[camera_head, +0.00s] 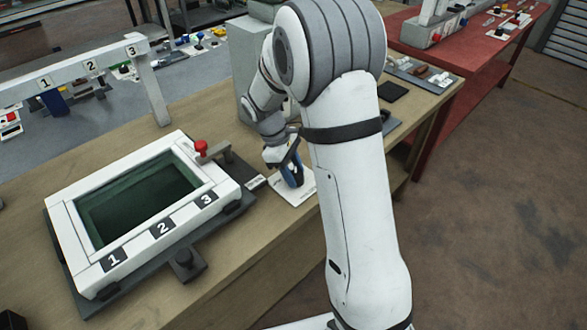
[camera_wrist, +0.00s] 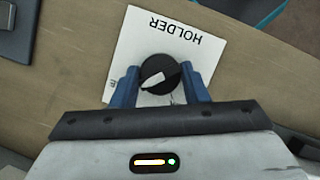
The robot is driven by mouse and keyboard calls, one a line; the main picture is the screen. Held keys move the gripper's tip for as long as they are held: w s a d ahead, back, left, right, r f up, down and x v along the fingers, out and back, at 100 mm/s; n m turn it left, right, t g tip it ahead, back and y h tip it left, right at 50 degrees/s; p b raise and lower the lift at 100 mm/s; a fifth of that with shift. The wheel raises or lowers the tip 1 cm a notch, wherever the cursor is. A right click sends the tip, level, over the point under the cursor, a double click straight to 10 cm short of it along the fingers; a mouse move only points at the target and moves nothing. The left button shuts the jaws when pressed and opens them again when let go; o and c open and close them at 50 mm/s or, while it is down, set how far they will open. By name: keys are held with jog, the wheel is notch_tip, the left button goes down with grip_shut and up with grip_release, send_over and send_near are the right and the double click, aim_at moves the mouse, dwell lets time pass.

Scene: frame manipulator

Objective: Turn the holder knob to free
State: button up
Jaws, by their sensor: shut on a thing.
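The holder knob (camera_wrist: 158,73) is a round black knob with a white pointer mark, on a white plate (camera_wrist: 135,40) printed HOLDER, which reads upside down in the wrist view. My gripper (camera_wrist: 160,82) has its two blue fingers on either side of the knob and is shut on it. The pointer slants across the knob; part of the plate's other lettering is hidden by the left finger. In the head view, my gripper (camera_head: 292,176) is down at the white plate (camera_head: 305,190) on the wooden table, and the knob is hidden there.
A white frame (camera_head: 72,215) numbered 1, 2, 3 with a dark green inside lies on the table to the left. A red knob (camera_head: 201,147) on a clamp stands at its back right corner. A black pad (camera_head: 392,91) lies behind my arm.

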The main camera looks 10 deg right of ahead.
jog(key=shift+m, duration=0.3)
jog(key=o, duration=1)
jog(key=shift+c, duration=0.2)
jog(key=shift+r, duration=0.1)
jog(key=v, duration=0.7)
jog(key=shift+r, duration=0.35)
jog(key=shift+w, duration=0.1)
